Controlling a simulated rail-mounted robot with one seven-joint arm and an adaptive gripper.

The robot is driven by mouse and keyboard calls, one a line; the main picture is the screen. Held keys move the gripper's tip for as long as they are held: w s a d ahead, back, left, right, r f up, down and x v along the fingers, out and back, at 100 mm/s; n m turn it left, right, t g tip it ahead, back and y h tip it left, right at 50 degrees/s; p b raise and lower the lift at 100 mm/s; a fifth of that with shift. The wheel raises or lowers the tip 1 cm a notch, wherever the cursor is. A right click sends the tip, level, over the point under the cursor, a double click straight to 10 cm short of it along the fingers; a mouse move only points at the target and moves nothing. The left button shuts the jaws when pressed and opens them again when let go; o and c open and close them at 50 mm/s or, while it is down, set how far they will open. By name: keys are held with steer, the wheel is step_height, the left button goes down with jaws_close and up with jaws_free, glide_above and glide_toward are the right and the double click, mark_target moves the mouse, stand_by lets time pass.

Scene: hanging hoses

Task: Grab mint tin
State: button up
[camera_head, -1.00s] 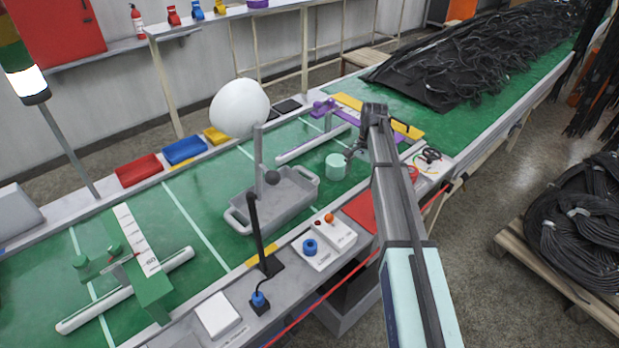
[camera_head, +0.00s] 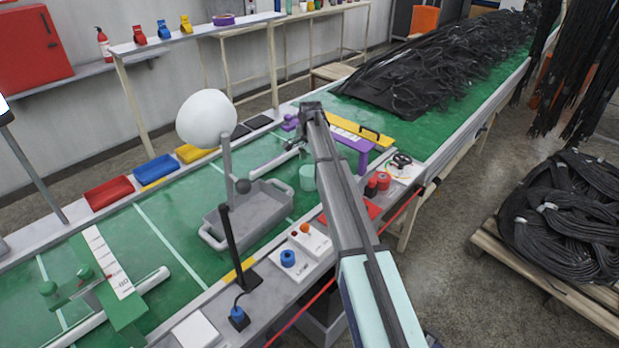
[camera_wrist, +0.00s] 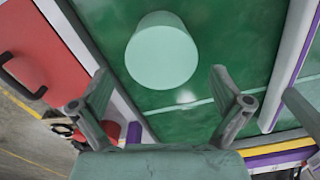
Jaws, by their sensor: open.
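The mint tin is a pale mint-green cylinder (camera_head: 307,178) upright on the green bench top, just left of my arm in the head view. In the wrist view the tin (camera_wrist: 161,52) shows its round top, at upper middle and beyond my fingertips. My gripper (camera_wrist: 159,88) is open and empty, its two fingers spread to the left and right below the tin in the picture. The fingers do not touch it. In the head view my arm hides much of the gripper.
A grey tray (camera_head: 250,230) stands left of the tin. A purple-legged stand (camera_head: 362,150), red rolls (camera_head: 378,182) and a red pad (camera_head: 362,212) are to the right. Black hoses (camera_head: 440,65) cover the bench's far end.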

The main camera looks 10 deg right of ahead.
mark_target(310, 179)
steer(key=shift+f+p, duration=0.95)
steer(key=shift+f, duration=2.7)
steer(key=c, duration=1.2)
